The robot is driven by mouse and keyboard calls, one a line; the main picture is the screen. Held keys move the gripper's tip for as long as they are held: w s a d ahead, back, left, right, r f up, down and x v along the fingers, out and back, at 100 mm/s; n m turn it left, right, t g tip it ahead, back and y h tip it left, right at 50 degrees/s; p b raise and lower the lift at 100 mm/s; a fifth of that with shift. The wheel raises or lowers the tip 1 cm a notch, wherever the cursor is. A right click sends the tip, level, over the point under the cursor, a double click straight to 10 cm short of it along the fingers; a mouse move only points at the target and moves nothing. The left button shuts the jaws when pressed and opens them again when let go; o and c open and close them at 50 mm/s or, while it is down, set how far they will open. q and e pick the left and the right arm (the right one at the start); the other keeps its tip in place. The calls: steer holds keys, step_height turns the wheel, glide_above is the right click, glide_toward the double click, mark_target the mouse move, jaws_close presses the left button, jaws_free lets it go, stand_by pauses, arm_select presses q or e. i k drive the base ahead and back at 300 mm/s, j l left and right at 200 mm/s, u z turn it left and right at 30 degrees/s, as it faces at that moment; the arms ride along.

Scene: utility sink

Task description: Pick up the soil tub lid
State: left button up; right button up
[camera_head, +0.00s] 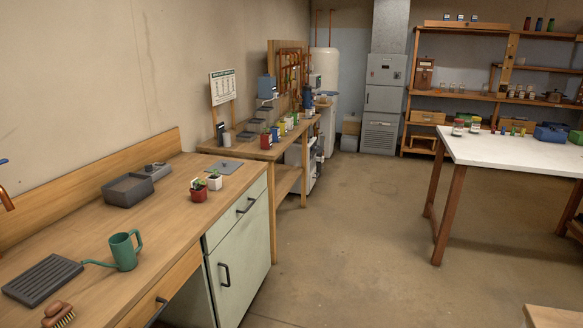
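A dark grey rectangular tub (116,196) with brown contents stands open on the wooden counter at the left. A flat grey panel (231,168) with a small raised spot, which looks like the soil tub lid, lies flat at the counter's far end. A lower grey item (158,172) sits just behind the tub; its small top part is too small to identify. Neither of my grippers is in view.
A red pot (199,195) and a white pot (215,184) with plants stand just in front of the panel. A green watering can (125,253), a ribbed dark tray (42,280) and a brush (58,313) are nearer. The floor (345,240) right of the counter is clear.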

mark_target(225, 166)
steer(key=i+z, duration=0.45)
steer(key=i, duration=1.2)
steer(key=i+u, duration=0.25)
steer(key=i, duration=0.25)
steer(key=i+l+u, duration=0.2)
steer(key=i, duration=0.3)
steer(key=i+u, duration=0.15)
steer(key=u, duration=0.25)
steer(key=i+u, duration=0.15)
steer(key=u, duration=0.2)
steer(key=i+l+u, duration=0.15)
steer(key=u, duration=0.25)
steer(key=i+l+u, duration=0.15)
steer(key=u, duration=0.25)
